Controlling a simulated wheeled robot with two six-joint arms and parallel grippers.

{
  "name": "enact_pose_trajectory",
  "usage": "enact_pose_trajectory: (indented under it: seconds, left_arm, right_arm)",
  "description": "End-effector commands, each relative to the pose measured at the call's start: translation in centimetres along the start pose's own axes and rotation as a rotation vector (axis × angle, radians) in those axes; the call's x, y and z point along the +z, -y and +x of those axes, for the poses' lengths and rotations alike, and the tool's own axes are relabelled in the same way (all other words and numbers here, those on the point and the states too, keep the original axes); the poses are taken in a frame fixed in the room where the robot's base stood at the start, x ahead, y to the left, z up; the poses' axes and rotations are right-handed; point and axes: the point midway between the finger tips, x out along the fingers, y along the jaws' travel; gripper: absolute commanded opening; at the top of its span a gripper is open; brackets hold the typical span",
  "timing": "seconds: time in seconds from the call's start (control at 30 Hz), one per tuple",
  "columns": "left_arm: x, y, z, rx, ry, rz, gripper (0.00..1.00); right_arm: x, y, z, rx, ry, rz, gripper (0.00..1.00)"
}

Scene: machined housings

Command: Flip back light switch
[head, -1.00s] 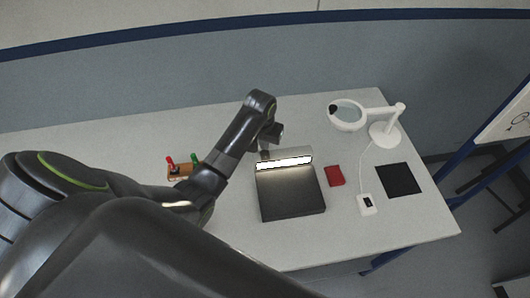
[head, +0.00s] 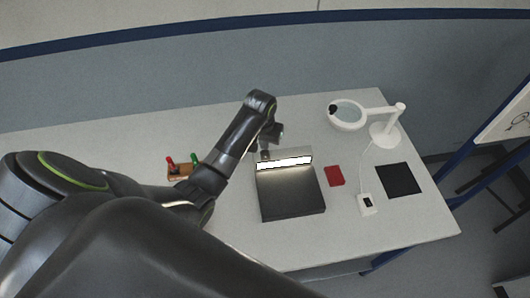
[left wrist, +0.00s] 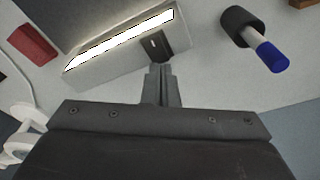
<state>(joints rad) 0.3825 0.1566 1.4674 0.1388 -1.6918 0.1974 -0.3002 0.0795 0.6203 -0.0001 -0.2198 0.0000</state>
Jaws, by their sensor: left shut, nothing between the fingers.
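A dark grey plate with a lit light bar (head: 285,161) along its back edge sits on the table. The bar's lit strip also shows in the left wrist view (left wrist: 120,38). A small dark switch box (left wrist: 154,46) with a pale mark sits at one end of the bar. My left gripper (left wrist: 161,72) is shut and empty, its fingertips close to the switch box's edge; whether they touch it I cannot tell. In the head view my left gripper (head: 268,146) is behind the bar's left end, partly hidden. My right gripper is not in view.
A red block (head: 335,176), a white switch box (head: 366,205), a black mat (head: 398,180) and a white magnifier lamp (head: 384,133) stand to the right. A wooden rack (head: 180,171) is at left. A black cylinder with a blue end (left wrist: 257,40) is near my gripper.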

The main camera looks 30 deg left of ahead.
Motion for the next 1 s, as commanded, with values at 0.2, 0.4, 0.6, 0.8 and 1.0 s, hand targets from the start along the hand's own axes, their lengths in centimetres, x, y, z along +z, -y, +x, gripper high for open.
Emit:
enact_pose_trajectory:
  seconds: [0.2,0.4,0.6,0.8,1.0]
  left_arm:
    - [0.00,0.00,0.00,0.000,0.000,0.000,0.00]
    - [0.01,0.00,0.06,0.000,0.000,0.000,0.00]
    - [0.06,0.00,0.35,0.000,0.000,0.000,0.00]
    - [0.11,-0.01,0.66,0.000,0.001,0.000,0.00]
    - [0.16,0.00,0.95,0.000,0.001,0.000,0.00]
  right_arm:
    - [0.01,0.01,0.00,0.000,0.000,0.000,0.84]
    - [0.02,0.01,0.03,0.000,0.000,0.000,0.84]
    - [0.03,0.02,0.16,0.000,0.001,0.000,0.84]
    - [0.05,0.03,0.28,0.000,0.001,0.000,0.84]
    - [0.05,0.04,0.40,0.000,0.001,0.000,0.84]
